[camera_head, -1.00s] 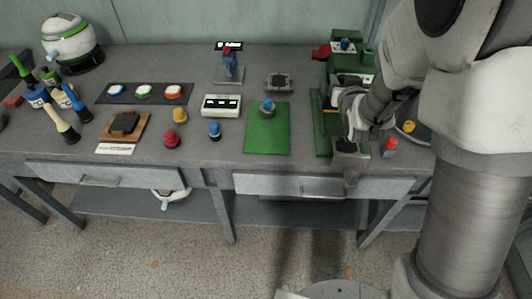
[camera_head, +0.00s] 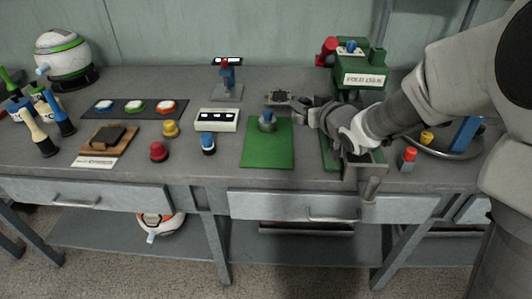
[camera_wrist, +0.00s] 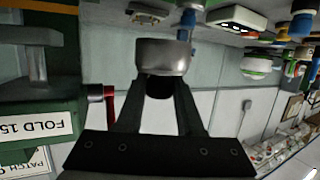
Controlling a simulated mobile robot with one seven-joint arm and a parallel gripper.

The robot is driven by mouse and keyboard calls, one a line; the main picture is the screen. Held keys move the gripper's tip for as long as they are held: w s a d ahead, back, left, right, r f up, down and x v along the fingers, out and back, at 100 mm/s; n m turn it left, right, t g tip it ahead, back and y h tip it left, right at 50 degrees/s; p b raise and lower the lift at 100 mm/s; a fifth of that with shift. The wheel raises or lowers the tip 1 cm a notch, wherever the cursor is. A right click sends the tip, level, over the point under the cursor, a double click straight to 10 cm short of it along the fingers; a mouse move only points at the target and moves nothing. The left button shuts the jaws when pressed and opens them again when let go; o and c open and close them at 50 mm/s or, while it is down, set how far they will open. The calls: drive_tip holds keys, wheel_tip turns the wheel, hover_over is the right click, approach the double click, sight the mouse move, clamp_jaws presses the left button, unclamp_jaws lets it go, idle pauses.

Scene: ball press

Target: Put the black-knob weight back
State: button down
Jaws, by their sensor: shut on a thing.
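The black-knob weight is a short silver cylinder (camera_wrist: 163,57) with a black knob. In the wrist view its knob sits between the two dark fingers of my gripper (camera_wrist: 160,95), which is shut on it. In the head view my gripper (camera_head: 302,106) is above the bench, between the green mat and the green press, and the weight is hard to make out there.
The green press (camera_head: 362,78) stands right of my gripper, behind my forearm. A white box (camera_head: 217,120) is further left. A red-topped piece (camera_head: 408,158) stands near the right front.

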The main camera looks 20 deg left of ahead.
drive_tip(key=s+a+f+b, duration=0.1)
drive_tip(key=a+f, duration=0.1)
drive_tip(key=s+a+f+b, duration=0.1)
drive_tip(key=s+a, duration=0.1)
drive_tip(key=a, duration=0.1)
drive_tip(key=s+a+f+b, duration=0.1)
drive_tip(key=s+a+f, duration=0.1)
drive_tip(key=a, duration=0.1)
drive_tip(key=shift+a+f, duration=0.15)
drive_tip(key=shift+f, duration=0.2)
drive_tip(key=shift+f+b, duration=0.9)
drive_tip(key=shift+f, duration=1.05)
drive_tip(key=shift+f, duration=0.1)
drive_tip(key=shift+f, duration=0.1)
drive_tip(key=c, duration=0.5)
unclamp_jaws()
drive_tip(key=shift+c, duration=0.2)
